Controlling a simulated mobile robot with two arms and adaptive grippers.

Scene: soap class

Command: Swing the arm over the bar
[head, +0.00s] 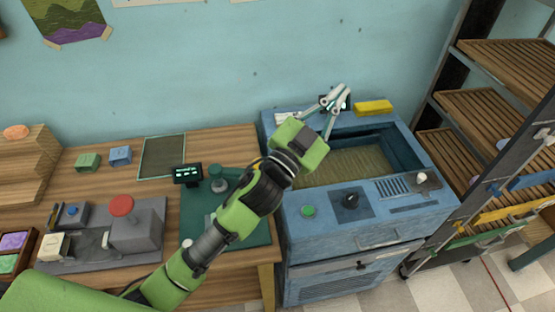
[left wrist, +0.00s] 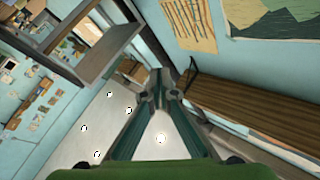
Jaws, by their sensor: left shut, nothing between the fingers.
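My left gripper (head: 340,97) is shut and empty, held above the back edge of the blue basin unit. Its closed fingers also show in the left wrist view (left wrist: 161,92). A dark green round-headed fixture (head: 217,173) stands on the green mat (head: 262,232), with a short arm-like part running right behind my arm. I cannot tell which way that part swings. A small pale piece (head: 209,220) shows on the mat, partly hidden by my arm, and may be the bar. A cream bar-like block (head: 53,246) sits on the grey device at left. My right gripper is out of view.
The blue basin unit (head: 298,233) stands right of the wooden table (head: 140,290). A yellow block (head: 373,107) lies on its back rim. A small display (head: 187,175) and a red-knobbed press (head: 136,232) stand on the table. A slatted rack (head: 480,110) is at right.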

